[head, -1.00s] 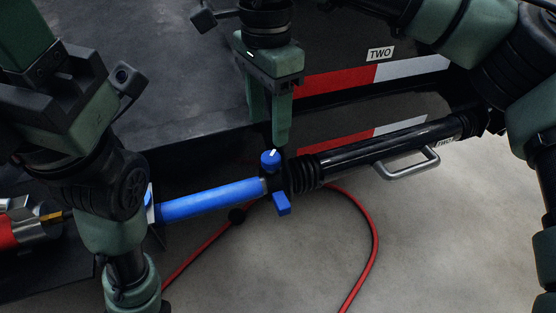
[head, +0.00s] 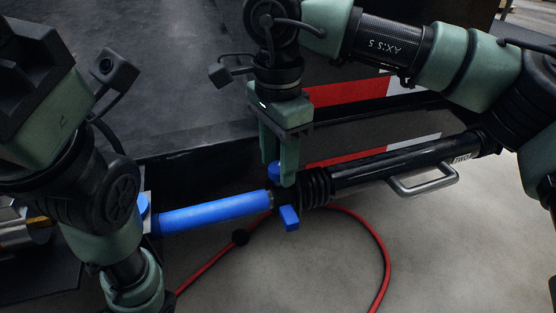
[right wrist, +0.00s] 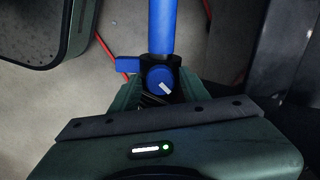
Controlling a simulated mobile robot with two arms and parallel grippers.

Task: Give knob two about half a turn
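The knob (head: 274,170) is a small blue round cap on a dark valve between a blue tube and a black cylinder. A white mark crosses its top in the right wrist view (right wrist: 160,78). A label reading TWO (head: 462,157) is on the far end of the black cylinder. My right gripper (head: 284,178) points down at the knob. In the right wrist view its fingers (right wrist: 160,92) stand apart on either side of the knob, with dark housing between; contact is not clear. My left arm is at the left; its gripper fingers do not show.
The blue tube (head: 215,212) runs left from the valve, and a blue lever (head: 289,217) sticks out below it. The black cylinder (head: 390,165) has a metal handle (head: 424,184). A red hose (head: 385,255) loops over the grey floor. A dark panel stands behind.

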